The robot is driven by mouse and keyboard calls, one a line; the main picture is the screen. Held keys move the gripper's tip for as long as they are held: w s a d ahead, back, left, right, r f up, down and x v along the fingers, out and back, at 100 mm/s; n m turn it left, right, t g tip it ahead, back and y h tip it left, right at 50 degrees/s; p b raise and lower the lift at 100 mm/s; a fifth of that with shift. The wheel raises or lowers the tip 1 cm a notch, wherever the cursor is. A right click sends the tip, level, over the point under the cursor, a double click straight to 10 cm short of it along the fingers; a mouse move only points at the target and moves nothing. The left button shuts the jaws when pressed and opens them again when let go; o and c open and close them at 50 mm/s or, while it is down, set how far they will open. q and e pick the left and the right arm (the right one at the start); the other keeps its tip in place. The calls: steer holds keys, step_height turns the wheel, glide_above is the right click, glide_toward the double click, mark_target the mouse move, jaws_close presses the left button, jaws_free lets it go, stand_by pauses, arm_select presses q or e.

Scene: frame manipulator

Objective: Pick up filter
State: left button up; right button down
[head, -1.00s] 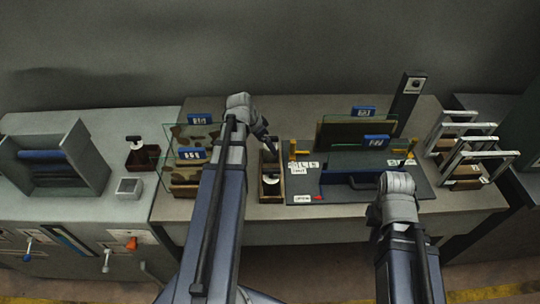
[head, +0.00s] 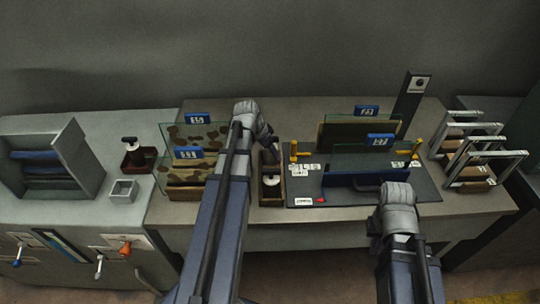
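No single thing is clearly marked as the filter. Upright glass panels with blue tags stand at the left of the bench, the front one (head: 186,168) in a brown holder. More tagged panels stand on the dark board at the right, including a front clear panel (head: 345,160) and a dark-backed rear panel (head: 350,132). My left gripper (head: 270,150) points down above a small brown tray (head: 271,201) holding a dark-topped white item. My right gripper (head: 369,187) is low at the board's front, partly hidden by its wrist. Both gripper openings are too small to judge.
White-framed racks (head: 484,154) stand at the right end of the bench. A dark upright post (head: 409,105) is behind the board, and yellow posts (head: 293,151) flank the panels. A grey open box (head: 70,160) and a small brown tray (head: 134,164) sit on the left cabinet.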

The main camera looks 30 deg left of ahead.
arm_select(q)
steer(key=c, duration=1.1)
steer(key=shift+r, duration=0.1)
step_height(320, 180, up, 10)
steer(key=p, duration=1)
steer(key=shift+f+b, duration=0.8)
steer(key=shift+f, duration=0.15)
steer(key=shift+r, duration=0.1)
steer(key=shift+r, duration=0.15)
